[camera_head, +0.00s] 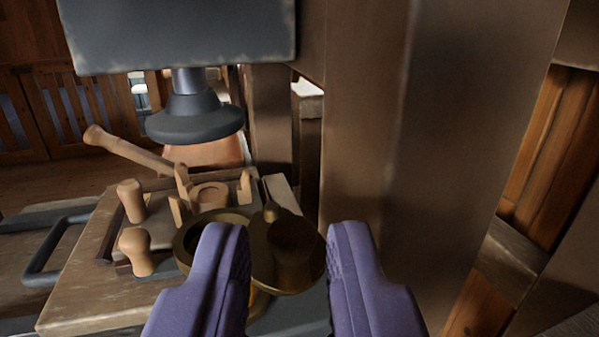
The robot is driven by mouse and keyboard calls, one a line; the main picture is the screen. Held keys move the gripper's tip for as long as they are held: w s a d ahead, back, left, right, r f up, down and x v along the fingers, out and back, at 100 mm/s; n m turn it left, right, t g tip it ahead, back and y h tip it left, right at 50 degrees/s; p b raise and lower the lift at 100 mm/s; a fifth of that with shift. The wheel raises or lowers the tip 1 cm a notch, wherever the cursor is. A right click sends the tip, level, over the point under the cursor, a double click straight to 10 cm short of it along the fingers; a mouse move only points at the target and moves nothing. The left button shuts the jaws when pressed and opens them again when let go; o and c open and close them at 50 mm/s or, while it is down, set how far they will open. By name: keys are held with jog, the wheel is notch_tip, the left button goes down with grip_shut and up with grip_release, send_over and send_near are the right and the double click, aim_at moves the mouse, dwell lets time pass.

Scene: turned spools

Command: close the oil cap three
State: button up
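My gripper (289,262) is open, with its two purple fingers spread apart at the bottom middle of the view. Between and just beyond the fingers is a dark brass oil cap (287,250), a round lid with a small knob on top. It sits beside a brass cup (188,240) with a round rim and a hollow inside, partly hidden by the left finger. The lid appears swung to the right of the cup, so the cup's mouth shows. I cannot tell whether either finger touches the lid.
A wooden block (80,295) with turned pegs (136,250) and a wooden handle (130,152) lies to the left. A dark metal press foot (195,120) hangs above. A thick wooden post (430,130) stands close on the right. A dark metal handle (45,250) is at far left.

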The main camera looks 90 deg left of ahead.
aim_at(291, 249)
jog(key=shift+a, duration=1.75)
grip_shut()
